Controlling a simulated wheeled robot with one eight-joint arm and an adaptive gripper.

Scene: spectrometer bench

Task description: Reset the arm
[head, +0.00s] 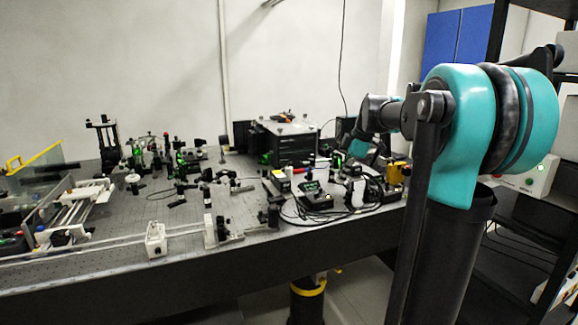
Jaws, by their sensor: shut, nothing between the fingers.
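My arm fills the right side of the head view, with a large teal joint and black links. A thinner dark link reaches left from it over the right end of the optical bench (110,262). I cannot make out my gripper or its fingers in this view. Nothing held shows on the visible part of the arm.
A black box instrument (292,146) stands at the back of the bench. Optical mounts, rails and loose black cables (318,212) crowd the top. A dark shelf rack (540,232) stands close behind my arm at right.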

